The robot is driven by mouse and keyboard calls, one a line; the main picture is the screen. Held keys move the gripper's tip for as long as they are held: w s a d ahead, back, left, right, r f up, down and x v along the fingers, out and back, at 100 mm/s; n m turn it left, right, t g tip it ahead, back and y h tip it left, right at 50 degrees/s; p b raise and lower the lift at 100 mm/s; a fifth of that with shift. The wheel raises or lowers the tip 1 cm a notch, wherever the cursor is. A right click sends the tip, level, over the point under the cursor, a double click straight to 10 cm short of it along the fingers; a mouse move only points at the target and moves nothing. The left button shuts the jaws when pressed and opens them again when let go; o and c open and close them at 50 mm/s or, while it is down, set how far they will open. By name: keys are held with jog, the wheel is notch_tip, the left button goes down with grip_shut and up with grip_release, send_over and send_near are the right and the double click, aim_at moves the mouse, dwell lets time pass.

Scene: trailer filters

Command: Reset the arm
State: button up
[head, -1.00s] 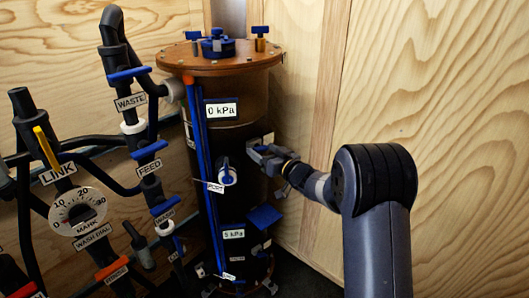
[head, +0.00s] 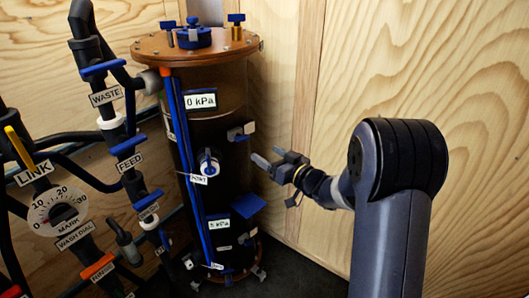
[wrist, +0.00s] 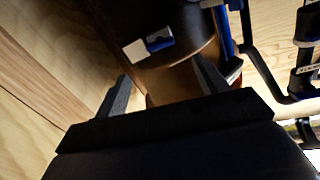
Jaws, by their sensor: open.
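My gripper (head: 272,161) is open and empty. It is to the right of the tall dark filter vessel (head: 222,120), with a gap between its fingers and the vessel wall. A small blue and white fitting (head: 241,132) on the vessel's right side is above and left of the fingers. In the wrist view, my gripper's two fingers (wrist: 162,92) are spread apart at the lower middle. The vessel (wrist: 185,85) is beyond them, and the blue and white fitting (wrist: 150,46) shows there clear of the fingers.
A round dial (head: 59,211) is at lower left. Plywood walls (head: 420,70) close in behind and right. A blue flap (head: 248,205) sticks out of the vessel.

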aim_at(244, 140)
jog(key=x, duration=1)
jog(key=shift+w+a+b, duration=0.3)
